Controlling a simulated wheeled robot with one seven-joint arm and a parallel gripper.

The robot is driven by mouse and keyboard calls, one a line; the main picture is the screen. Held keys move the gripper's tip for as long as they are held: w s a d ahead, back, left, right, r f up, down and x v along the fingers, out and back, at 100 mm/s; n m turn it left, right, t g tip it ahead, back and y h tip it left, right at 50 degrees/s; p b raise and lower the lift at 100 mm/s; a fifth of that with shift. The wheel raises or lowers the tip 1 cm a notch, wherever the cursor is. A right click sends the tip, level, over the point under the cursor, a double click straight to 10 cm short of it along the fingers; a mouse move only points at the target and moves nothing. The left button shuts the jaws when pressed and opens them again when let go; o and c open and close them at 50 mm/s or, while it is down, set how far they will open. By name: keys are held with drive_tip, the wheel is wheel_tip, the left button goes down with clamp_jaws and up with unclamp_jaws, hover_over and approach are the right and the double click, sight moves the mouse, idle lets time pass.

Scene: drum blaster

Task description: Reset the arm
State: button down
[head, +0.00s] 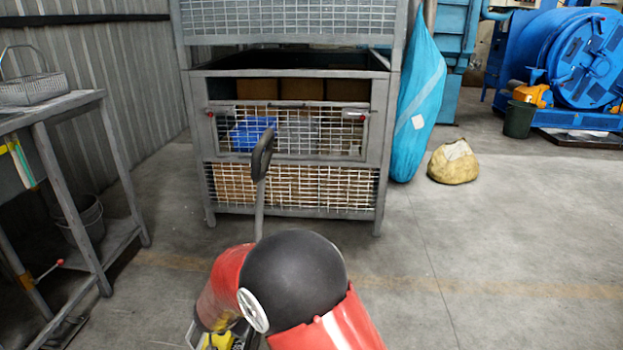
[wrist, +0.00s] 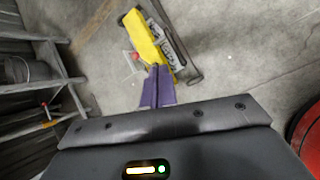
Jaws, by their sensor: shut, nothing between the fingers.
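My arm, with red shells and a large black joint, is folded low at the bottom centre of the head view. My gripper is hidden from the head view. In the wrist view my gripper (wrist: 158,70) shows as two purple fingers side by side, closed together with nothing between them. The fingers point toward a yellow and grey object (wrist: 150,40) standing on the floor. From here I cannot tell whether the fingertips touch it. A bit of the yellow object also shows in the head view (head: 219,341), just below my arm.
A grey upright handle (head: 262,160) rises just beyond my arm. Behind it stands a wire-mesh crate (head: 290,187). A metal workbench (head: 60,105) is on the left, a yellow sack (head: 453,162) and blue machine (head: 575,60) on the right.

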drive_tip(key=s+d+r+m+h, duration=0.1)
drive_tip(key=s+d+r+m, duration=0.1)
drive_tip(key=d+r+m, duration=0.85)
drive_tip(key=s+d+r+m+h, duration=0.2)
drive_tip(key=d+r+m, duration=0.45)
drive_tip(key=d, duration=0.75)
drive_tip(key=s+d+r+m, duration=0.2)
drive_tip(key=s+d+m, duration=0.1)
drive_tip(key=s, duration=0.4)
drive_tip(key=s+d+r+m+g+y, duration=0.1)
drive_tip(key=s+d+r+m, duration=0.1)
drive_tip(key=s+m, duration=0.4)
drive_tip(key=s+d+r+m+y, duration=0.1)
drive_tip(key=s+d+r+m, duration=0.1)
drive_tip(key=s+d+m, duration=0.2)
drive_tip(key=s+d, duration=0.1)
drive_tip(key=s, duration=0.2)
drive_tip(key=shift+s+g, duration=0.3)
